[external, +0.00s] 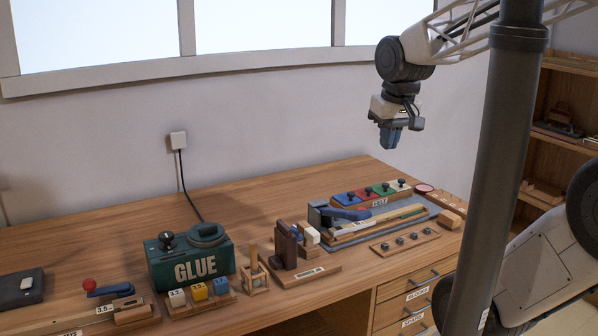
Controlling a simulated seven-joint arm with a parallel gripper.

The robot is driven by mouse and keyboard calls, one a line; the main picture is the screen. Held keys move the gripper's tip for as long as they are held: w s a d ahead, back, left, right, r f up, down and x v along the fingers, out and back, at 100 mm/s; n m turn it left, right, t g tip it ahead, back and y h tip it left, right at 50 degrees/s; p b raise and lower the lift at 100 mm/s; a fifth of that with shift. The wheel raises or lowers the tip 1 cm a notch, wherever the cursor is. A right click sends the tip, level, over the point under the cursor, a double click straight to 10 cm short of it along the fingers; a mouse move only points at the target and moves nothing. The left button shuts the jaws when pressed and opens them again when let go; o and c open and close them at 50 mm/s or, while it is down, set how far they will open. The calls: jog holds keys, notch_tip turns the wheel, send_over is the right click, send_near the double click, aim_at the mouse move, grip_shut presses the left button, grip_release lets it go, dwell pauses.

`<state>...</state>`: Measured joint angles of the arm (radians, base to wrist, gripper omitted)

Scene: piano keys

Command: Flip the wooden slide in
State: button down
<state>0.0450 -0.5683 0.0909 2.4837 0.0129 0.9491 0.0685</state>
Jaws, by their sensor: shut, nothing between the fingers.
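My gripper (389,140) hangs in the air high above the back right part of the wooden desk (330,185). It points down, is shut and empty, and touches nothing. Below it, a grey fixture (428,208) holds long pale wooden strips (378,221) and has a blue lever (350,213) at its left. I cannot tell which wooden part is the slide. An upright dark wooden block (287,246) stands on a wooden base (306,273) left of the fixture.
A green glue box (190,263) stands at the left, with small numbered blocks (199,292) before it. Coloured felt blocks (372,191) sit behind the fixture. A board with several dark knobs (405,241) lies in front.

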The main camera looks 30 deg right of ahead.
jog(key=w+d+f+m+g+y, duration=0.1)
jog(key=w+d+f+m, duration=0.25)
jog(key=w, duration=0.35)
jog(key=w+d+f+m+g, duration=0.15)
jog(key=w+d, duration=0.25)
jog(key=w, duration=0.4)
jog(key=w+d+f+m+g+y, duration=0.1)
jog(key=w+d+f+m+y, duration=0.1)
jog(key=w+d+f+m, duration=0.4)
jog(key=w+d+f, duration=0.4)
jog(key=d+f, duration=0.1)
jog(key=shift+d+f, duration=0.2)
jog(key=shift+d, duration=0.1)
jog(key=shift+a+f, duration=0.1)
jog(key=shift+f, duration=0.05)
jog(key=x, duration=0.9)
jog(key=shift+s+a+f, duration=0.1)
jog(key=shift+s, duration=0.1)
jog(key=shift+s+a+f, duration=0.2)
jog(key=shift+s+a, duration=0.05)
jog(key=shift+a, duration=0.35)
jog(key=shift+s+a+f, duration=0.25)
jog(key=shift+s+a, duration=0.05)
jog(key=shift+a, duration=0.3)
jog(key=shift+s+a+f, duration=0.1)
jog(key=shift+s+a, duration=0.25)
jog(key=shift+a, duration=0.25)
